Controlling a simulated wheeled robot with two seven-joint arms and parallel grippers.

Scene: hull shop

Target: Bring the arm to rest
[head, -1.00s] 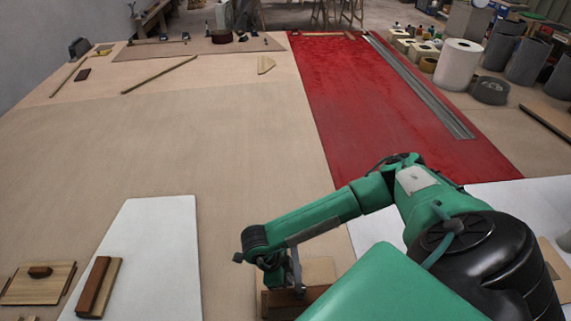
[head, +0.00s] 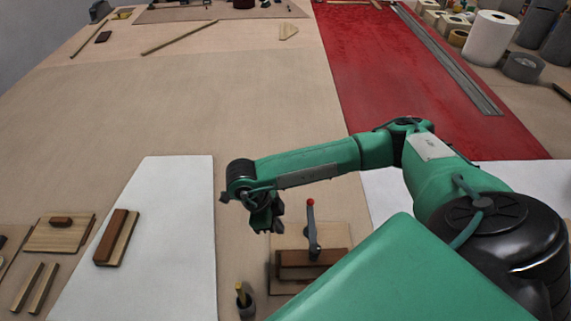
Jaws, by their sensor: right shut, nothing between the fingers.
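My right arm is green and reaches in from the right in the head view. Its gripper (head: 266,218) points down, shut and empty, above the tan work surface. It is apart from a dark lever with a red knob (head: 311,228), which stands upright just to its right. The lever stands at a brown wood block (head: 300,272) on a light wooden board (head: 285,242). My green arm link hides part of the board's right side. My left gripper is not in view.
A white sheet (head: 170,230) lies left, with a brown-and-tan wooden block (head: 117,237) on it. A small dark cup (head: 245,302) stands near the front. A red strip (head: 400,90) with a grey metal rail (head: 445,58) runs back. The tan middle is clear.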

